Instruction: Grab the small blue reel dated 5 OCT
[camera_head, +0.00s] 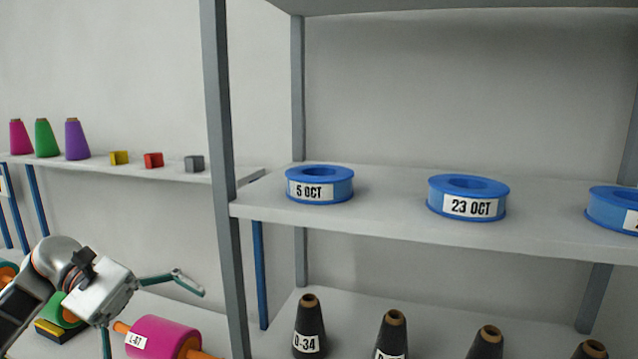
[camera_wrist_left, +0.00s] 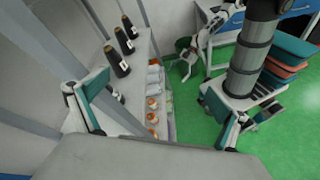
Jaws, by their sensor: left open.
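The small blue reel labelled 5 OCT (camera_head: 330,175) lies flat near the left end of the grey middle shelf, its label facing me. A similar blue reel labelled 23 OCT (camera_head: 468,181) lies to its right. A third blue reel (camera_head: 610,212) is cut off at the right edge, its label unreadable. My left gripper (camera_head: 152,318) is open and empty, low on the left outside the shelf post, below and left of the 5 OCT reel. The left wrist view shows its spread fingers (camera_wrist_left: 158,92) but none of these reels. My right gripper (camera_wrist_left: 185,62) appears small there, its jaws unclear.
A grey upright post (camera_head: 222,150) stands between my left gripper and the 5 OCT reel. Black cones (camera_head: 309,325) stand on the shelf below. A magenta roll (camera_head: 165,340) lies close to the gripper. Coloured cones and small blocks sit on the left shelf (camera_head: 215,172).

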